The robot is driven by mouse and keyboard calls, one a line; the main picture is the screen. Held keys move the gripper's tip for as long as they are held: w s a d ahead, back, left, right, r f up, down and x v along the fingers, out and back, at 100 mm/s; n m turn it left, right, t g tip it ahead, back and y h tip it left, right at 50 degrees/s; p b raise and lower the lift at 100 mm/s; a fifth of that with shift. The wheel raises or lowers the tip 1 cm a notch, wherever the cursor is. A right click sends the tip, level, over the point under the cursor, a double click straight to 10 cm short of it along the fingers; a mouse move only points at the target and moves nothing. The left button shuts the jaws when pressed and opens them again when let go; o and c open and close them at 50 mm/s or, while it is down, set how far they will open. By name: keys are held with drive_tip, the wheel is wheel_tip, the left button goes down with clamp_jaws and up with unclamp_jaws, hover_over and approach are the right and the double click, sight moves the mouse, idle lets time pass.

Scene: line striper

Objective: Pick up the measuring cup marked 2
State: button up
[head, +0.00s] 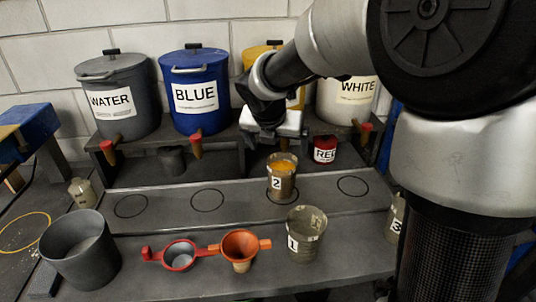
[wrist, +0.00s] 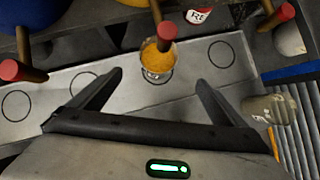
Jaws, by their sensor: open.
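The measuring cup marked 2 (head: 282,180) stands upright on a drawn circle on the bench's raised shelf. It holds something orange-yellow. In the wrist view the cup (wrist: 157,60) shows from above, beyond and between my fingertips, apart from them. A dark spout with a red end reaches over its upper edge there. My gripper (wrist: 157,78) is open and empty.
Cup 1 (head: 306,236) stands on the front bench, left of cup 3 (head: 395,222). An orange funnel (head: 240,246), a red ring holder (head: 179,256) and a grey bucket (head: 80,250) are to the left. WATER (head: 118,98), BLUE (head: 195,95) and WHITE (head: 345,103) containers with red-ended taps line the back.

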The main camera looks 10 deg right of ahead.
drive_tip(key=b, duration=0.2)
approach(281, 166)
drive_tip(key=s, duration=0.3)
drive_tip(key=b+x, duration=0.1)
drive_tip(key=x, duration=0.4)
drive_tip(key=shift+w+f, duration=0.25)
drive_tip(key=shift+c, duration=0.4)
drive_tip(key=c, duration=1.8)
drive_tip(key=shift+r, duration=0.15)
drive_tip(key=shift+c, duration=1.4)
